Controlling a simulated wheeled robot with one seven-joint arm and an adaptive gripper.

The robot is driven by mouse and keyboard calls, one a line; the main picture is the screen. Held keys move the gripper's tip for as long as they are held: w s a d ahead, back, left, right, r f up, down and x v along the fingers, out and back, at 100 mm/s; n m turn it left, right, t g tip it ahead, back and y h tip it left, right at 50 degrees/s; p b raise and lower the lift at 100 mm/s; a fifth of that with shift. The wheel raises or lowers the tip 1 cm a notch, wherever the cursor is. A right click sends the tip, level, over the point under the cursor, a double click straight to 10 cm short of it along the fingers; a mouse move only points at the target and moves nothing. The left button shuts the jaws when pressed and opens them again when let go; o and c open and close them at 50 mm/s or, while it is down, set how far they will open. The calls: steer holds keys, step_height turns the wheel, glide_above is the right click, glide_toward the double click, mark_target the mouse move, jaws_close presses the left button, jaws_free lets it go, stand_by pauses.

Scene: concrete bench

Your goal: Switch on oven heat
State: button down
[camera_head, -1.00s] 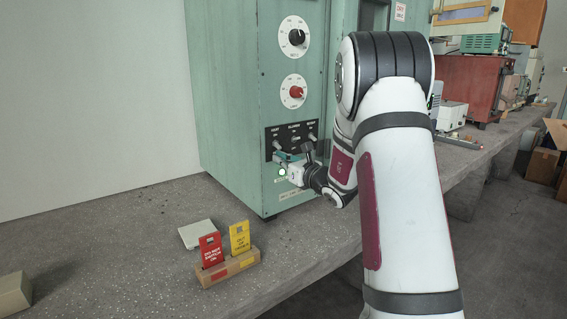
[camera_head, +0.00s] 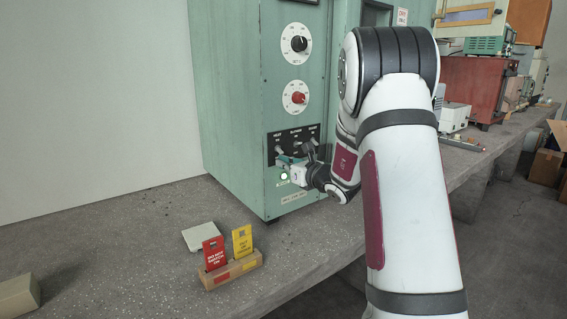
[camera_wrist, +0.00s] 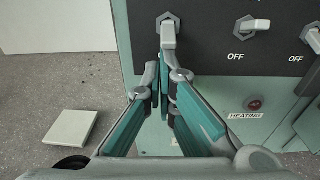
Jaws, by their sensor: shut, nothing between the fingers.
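The oven is a pale green cabinet (camera_head: 235,110) on the bench. Its black switch panel (camera_head: 316,131) has a row of toggles, the left one labelled HEAT. The heat toggle (camera_head: 278,149) shows in the wrist view (camera_wrist: 168,32) as a grey lever, directly beyond my fingertips. My gripper (camera_head: 285,160), with teal finger pads, is shut and empty, its tips (camera_wrist: 164,70) just below that lever. I cannot tell whether they touch it. The fingers hide the label under the heat toggle. A dark red lamp (camera_wrist: 254,105) above the HEATING label looks unlit.
Other toggles (camera_wrist: 258,24) with OFF labels sit to the right. Two dials, black (camera_head: 298,44) and red (camera_head: 299,98), are above. A green-white lamp (camera_head: 284,176) glows below. A wooden holder (camera_head: 232,272) with red and yellow cards and a flat pale block (camera_head: 199,236) lie in front.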

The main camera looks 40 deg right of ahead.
mark_target(275, 156)
steer(key=shift+s+r+g+p, duration=0.2)
steer(key=shift+r+g+p, duration=0.4)
steer(key=shift+p, duration=0.8)
steer(key=shift+s+r+g+p, duration=0.15)
steer(key=shift+r+g+p, duration=0.65)
steer(key=shift+p, duration=1.25)
steer(key=shift+s+r+g+p, duration=0.1)
steer(key=shift+r+g+p, duration=0.65)
steer(key=shift+p, duration=1.3)
steer(key=shift+f, duration=0.15)
